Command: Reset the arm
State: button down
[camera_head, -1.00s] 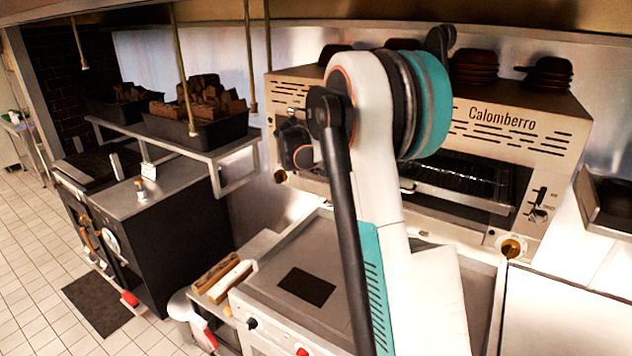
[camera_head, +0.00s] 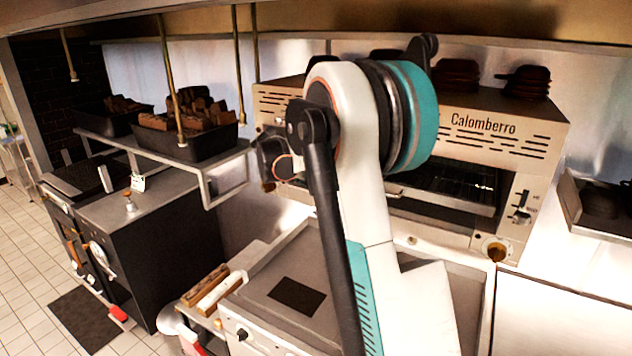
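My arm rises from the bottom middle of the head view, its white and teal links bent at a large joint in front of the oven. A dark part of the arm is seen left of that joint. My gripper's fingers cannot be made out, so I cannot tell whether it is open, shut or holding anything.
Behind my arm stands a steel oven marked Calomberro (camera_head: 500,150) with dark pans (camera_head: 528,82) on top. A flat griddle (camera_head: 262,283) lies below. At left, a shelf (camera_head: 215,165) bears bins (camera_head: 195,145) of wood pieces above a black stove (camera_head: 165,255). Tiled floor (camera_head: 25,260) is clear at far left.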

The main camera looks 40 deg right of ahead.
jog(key=v, duration=0.9)
jog(key=shift+b, duration=0.35)
jog(key=shift+r, duration=0.15)
jog(key=s+a+f+m+t+y+b, duration=0.2)
jog(key=s+a+f+m+b, duration=0.4)
jog(key=a, duration=0.3)
jog(key=s+a+f+m+t+y+b, duration=0.1)
jog(key=s+a+f+m+y+b, duration=0.1)
jog(key=s+a+f+m+b, duration=0.5)
jog(key=s+a+f+m+y+b, duration=0.2)
jog(key=s+a+f+m+b, duration=0.2)
jog(key=s+f, duration=0.5)
jog(key=s+a+f+m+t+y+b, duration=0.1)
jog(key=s+a+f+m+y+b, duration=0.1)
jog(key=s+a+f+m+b, duration=0.3)
jog(key=s+a+f+b, duration=0.3)
jog(key=s+a+f, duration=0.2)
jog(key=a, duration=0.1)
jog(key=shift+a+f, duration=0.3)
jog(key=shift+f, duration=0.05)
